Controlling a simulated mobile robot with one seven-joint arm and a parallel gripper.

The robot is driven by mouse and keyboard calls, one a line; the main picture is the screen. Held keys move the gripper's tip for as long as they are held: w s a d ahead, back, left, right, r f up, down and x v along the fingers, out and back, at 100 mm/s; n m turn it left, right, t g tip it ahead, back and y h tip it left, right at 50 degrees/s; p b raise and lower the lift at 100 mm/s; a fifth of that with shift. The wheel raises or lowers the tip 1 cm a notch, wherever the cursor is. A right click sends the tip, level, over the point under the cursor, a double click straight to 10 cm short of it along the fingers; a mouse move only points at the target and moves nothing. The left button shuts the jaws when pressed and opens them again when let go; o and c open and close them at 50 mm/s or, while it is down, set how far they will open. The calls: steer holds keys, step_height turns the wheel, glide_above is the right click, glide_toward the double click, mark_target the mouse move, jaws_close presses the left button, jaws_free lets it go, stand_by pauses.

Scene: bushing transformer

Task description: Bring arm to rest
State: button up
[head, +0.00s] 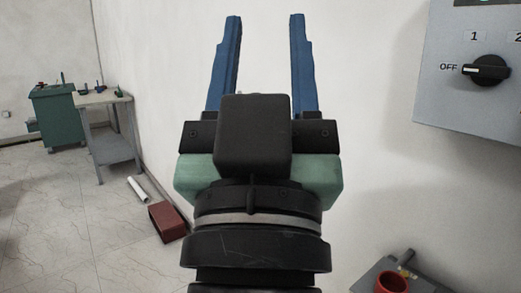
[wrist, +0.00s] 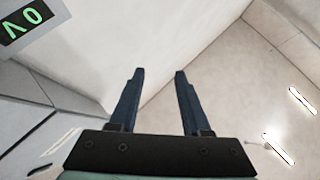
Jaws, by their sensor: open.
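My gripper (head: 266,65) is in the middle of the head view, raised in front of the white wall. Its two blue fingers point up and stand apart with nothing between them. In the wrist view my gripper (wrist: 158,88) also shows its fingers open and empty, with wall and floor behind them.
A grey control box (head: 470,75) with a black rotary knob (head: 486,70) is on the wall at right. A red cup (head: 391,282) stands on a grey surface at lower right. A workbench (head: 108,98), a green cabinet (head: 58,115) and a red box (head: 167,222) are at left. The left floor is mostly clear.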

step_height(320, 180, up, 18)
steer(key=s+t+y+p, duration=0.1)
steer(key=s+p, duration=0.1)
steer(key=p, duration=1.3)
steer(key=shift+s+a+f, duration=0.2)
steer(key=shift+s, duration=0.15)
steer(key=shift+d, duration=0.2)
